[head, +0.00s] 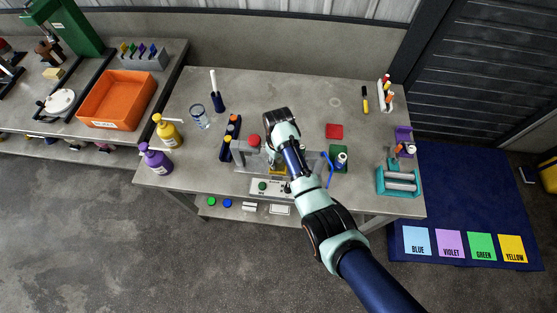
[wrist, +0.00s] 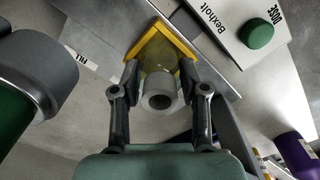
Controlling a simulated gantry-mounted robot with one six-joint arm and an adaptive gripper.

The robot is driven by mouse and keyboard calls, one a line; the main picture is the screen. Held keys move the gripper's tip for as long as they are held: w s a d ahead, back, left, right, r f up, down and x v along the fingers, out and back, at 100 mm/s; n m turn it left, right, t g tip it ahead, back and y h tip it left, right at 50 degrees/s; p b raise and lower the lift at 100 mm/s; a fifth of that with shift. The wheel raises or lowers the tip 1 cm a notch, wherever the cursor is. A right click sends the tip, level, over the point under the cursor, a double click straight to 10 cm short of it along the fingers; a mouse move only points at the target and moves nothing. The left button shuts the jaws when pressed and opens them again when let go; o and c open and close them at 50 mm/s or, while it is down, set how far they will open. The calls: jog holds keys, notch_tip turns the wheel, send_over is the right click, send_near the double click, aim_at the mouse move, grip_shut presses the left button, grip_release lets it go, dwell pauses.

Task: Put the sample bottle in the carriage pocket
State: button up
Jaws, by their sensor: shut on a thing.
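The sample bottle (wrist: 161,92), a translucent yellowish body with a grey open neck, stands between my gripper's (wrist: 160,72) two fingers in the wrist view. My gripper is shut on it. A yellow angled bracket (wrist: 150,44), apparently the carriage pocket, borders the bottle's far end. The view looks down along the bottle, so I cannot tell whether its base is seated in the pocket. In the head view my arm hides most of the gripper and bottle; a bit of yellow (head: 277,170) shows below the wrist.
A white panel with a green button (wrist: 257,34) lies right of the bracket; a large grey cylinder (wrist: 40,68) is at left. On the table are yellow (head: 168,132) and violet (head: 155,158) pump bottles, a red pad (head: 334,131) and a teal roller stand (head: 399,181).

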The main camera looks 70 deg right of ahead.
jog(key=shift+f, duration=0.1)
jog(key=o, duration=1.1)
notch_tip(320, 180, up, 12)
jog(key=p, duration=0.2)
jog(key=shift+r+p, duration=0.25)
jog(key=shift+p, duration=0.1)
